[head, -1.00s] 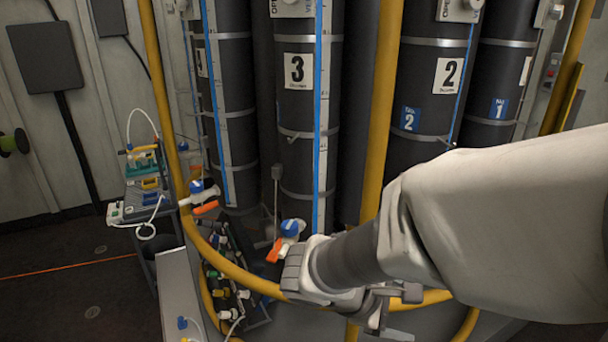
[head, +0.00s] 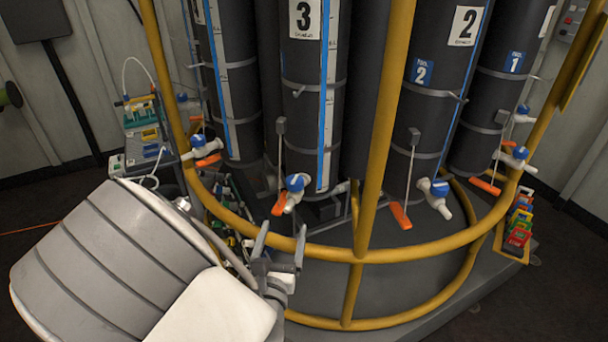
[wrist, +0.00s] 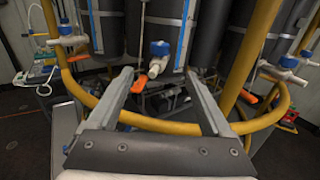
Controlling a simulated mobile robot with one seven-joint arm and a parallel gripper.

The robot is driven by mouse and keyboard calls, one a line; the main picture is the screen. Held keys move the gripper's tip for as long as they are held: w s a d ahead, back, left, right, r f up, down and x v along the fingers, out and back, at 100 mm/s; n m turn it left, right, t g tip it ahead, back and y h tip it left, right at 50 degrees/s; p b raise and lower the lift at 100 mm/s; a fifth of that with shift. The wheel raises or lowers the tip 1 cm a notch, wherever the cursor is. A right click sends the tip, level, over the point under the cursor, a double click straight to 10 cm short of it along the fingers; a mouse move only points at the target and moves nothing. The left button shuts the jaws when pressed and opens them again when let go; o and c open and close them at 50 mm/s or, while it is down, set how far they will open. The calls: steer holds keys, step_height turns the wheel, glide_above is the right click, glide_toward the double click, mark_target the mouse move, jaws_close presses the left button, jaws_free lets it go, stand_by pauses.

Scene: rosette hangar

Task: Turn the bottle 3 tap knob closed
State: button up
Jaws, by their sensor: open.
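Bottle 3 (head: 306,110) is a tall dark cylinder with a "3" label and a blue stripe. Its tap at the base has a blue knob (head: 295,183) on a white body, with an orange lever (head: 279,205) hanging beside it. My gripper (head: 281,241) is open and empty, below and in front of this tap, apart from it. In the wrist view, the blue knob (wrist: 160,48) and white spout appear between and beyond my spread fingers (wrist: 158,76). The orange lever (wrist: 139,84) shows just right of the left finger.
A curved yellow rail (head: 330,252) runs in front of the bottles, close to my gripper, with a yellow upright (head: 384,130) right of bottle 3. Bottle 2 (head: 430,100) has a similar tap (head: 434,190). A cluttered cart (head: 145,135) stands left.

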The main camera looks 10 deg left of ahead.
mark_target(293, 188)
steer(key=w, duration=1.1)
steer(key=w+a+p, duration=0.1)
steer(key=w, duration=0.5)
steer(key=shift+w, duration=0.15)
jaws_close()
